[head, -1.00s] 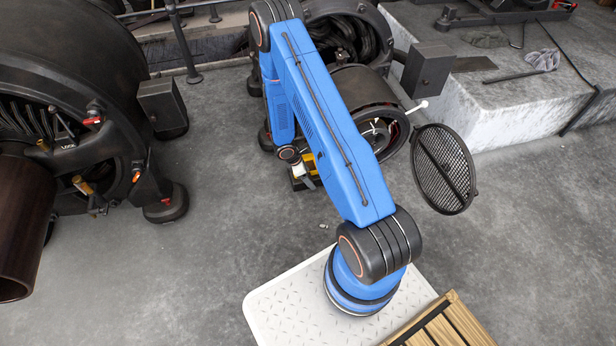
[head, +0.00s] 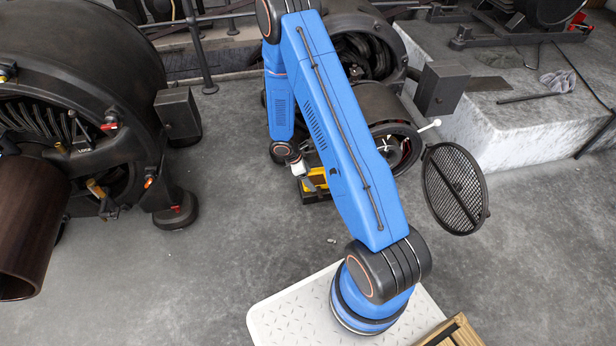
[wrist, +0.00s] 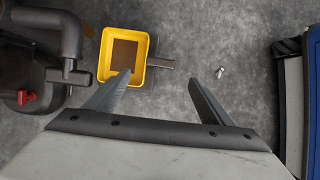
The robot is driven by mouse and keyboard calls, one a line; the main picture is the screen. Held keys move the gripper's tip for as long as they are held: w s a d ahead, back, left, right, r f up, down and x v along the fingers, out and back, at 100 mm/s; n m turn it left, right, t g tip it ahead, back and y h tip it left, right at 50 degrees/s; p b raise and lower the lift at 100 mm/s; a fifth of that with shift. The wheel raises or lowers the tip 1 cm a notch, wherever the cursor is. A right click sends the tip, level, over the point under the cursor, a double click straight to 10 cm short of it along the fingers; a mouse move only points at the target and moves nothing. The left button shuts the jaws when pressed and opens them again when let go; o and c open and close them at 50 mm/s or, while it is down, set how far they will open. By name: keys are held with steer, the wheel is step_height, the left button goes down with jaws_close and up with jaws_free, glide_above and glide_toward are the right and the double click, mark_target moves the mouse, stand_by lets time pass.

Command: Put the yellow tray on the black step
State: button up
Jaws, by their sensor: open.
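The yellow tray (wrist: 104,48) is an open rectangular tray with a brown patch on its floor. In the head view the tray (head: 316,175) shows partly behind my gripper (head: 306,181). A low black block, seemingly the black step (head: 319,196), shows right below the tray, and the tray appears to rest on or directly over it. In the wrist view my gripper (wrist: 172,76) is open and empty. Its left finger overlaps the tray's lower right part in the picture; the right finger is over bare floor. Contact cannot be told.
A dark bar (wrist: 161,63) sticks out right of the tray. A small bolt-like piece (head: 331,240) lies on the floor. Large dark dynamos stand at left (head: 80,90) and behind the tray (head: 390,140). A round mesh cover (head: 455,188) is at right.

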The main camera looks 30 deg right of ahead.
steer(key=s+a+r+m+t, duration=0.1)
steer(key=s+r+m, duration=0.25)
steer(key=r, duration=1.35)
steer(key=s+r+m+t, duration=0.15)
steer(key=r+m, duration=0.25)
steer(key=r, duration=1.3)
steer(key=s+a+r+m+t+y, duration=0.1)
steer(key=s+a+r+m+y, duration=0.1)
steer(key=s+r, duration=0.7)
steer(key=s+a+r+m+t+y, duration=0.2)
steer(key=s+a+r+m, duration=0.3)
steer(key=s+r, duration=0.5)
steer(key=s+a, duration=0.2)
steer(key=s, duration=0.5)
steer(key=shift+s, duration=0.35)
steer(key=shift+d+r+t, duration=0.1)
steer(key=shift+t, duration=0.15)
